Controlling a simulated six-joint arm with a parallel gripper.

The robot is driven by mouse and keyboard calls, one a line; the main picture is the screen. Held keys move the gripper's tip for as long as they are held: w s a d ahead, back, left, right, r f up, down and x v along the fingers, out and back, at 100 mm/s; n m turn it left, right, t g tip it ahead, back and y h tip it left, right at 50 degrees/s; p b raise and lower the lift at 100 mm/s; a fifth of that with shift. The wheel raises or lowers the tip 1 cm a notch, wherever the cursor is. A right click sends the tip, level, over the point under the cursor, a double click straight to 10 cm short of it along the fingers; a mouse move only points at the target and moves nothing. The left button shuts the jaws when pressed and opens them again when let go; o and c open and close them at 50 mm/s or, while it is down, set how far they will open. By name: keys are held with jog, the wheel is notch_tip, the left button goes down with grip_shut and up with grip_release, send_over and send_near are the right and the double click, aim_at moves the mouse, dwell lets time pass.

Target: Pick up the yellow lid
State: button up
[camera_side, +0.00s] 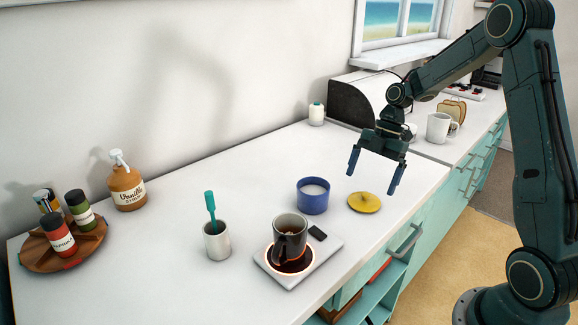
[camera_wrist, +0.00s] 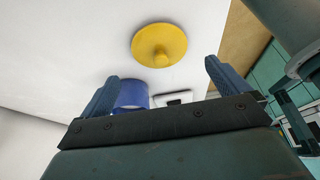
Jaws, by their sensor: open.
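The yellow lid (camera_side: 364,202) is a round disc with a small knob on top. It lies flat on the white counter, to the right of the blue pot. It also shows in the wrist view (camera_wrist: 159,45), beyond the fingertips and near the top middle. My gripper (camera_side: 371,184) is open and empty, fingers pointing down, above the counter and over the lid's area in the side view. In the wrist view the gripper's two blue fingers (camera_wrist: 160,78) are spread apart, and nothing is between them. The fingers and lid are apart.
The blue pot (camera_side: 313,200) stands left of the lid. A dark mug (camera_side: 289,245) sits on a white warmer plate (camera_side: 328,250). A white cup (camera_side: 216,242) holds a teal utensil. A wooden turntable (camera_side: 85,247) holds bottles. The counter's front edge lies close to the lid.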

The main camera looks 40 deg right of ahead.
aim_at(366, 193)
jog(key=shift+x, duration=2.55)
jog(key=shift+s, duration=0.1)
jog(key=c, duration=1)
